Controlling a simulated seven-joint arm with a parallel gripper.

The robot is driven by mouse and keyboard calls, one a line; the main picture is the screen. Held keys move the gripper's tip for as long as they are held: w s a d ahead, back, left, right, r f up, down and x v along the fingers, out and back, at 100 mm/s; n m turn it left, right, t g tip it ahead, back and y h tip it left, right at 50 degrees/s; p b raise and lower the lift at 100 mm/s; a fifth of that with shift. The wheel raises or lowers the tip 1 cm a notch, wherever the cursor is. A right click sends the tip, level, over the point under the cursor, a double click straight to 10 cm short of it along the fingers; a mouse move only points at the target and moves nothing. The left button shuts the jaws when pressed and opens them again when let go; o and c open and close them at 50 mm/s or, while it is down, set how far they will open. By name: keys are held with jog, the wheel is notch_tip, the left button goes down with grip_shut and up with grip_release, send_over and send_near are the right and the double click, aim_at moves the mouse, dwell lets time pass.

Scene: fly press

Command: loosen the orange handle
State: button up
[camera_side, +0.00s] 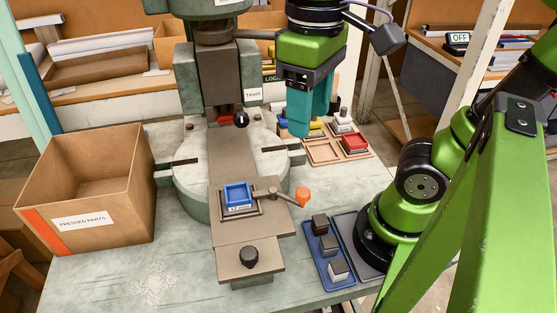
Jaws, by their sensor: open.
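The orange handle (303,197) is a knob at the right end of a short dark lever (275,194). The lever is on the press's brown slide plate (232,240), beside a small blue fixture (237,196). My gripper (299,122) has teal fingers pointing down. It is open and hangs above and behind the handle, apart from it. The gap between its fingers is hard to see from this side. A label reading TIGHT (254,94) is on the press frame (187,90).
An open cardboard box (95,180) labelled PRESSED PARTS stands at the left. A blue tray (317,262) with several dark and grey blocks lies right of the slide. A wooden tray (322,152) with a red part (354,143) is behind. The front left table is clear.

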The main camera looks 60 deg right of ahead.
aim_at(303, 191)
notch_tip(303, 191, down, 15)
jog(key=shift+f, duration=0.2)
dwell(0.3)
grip_shut()
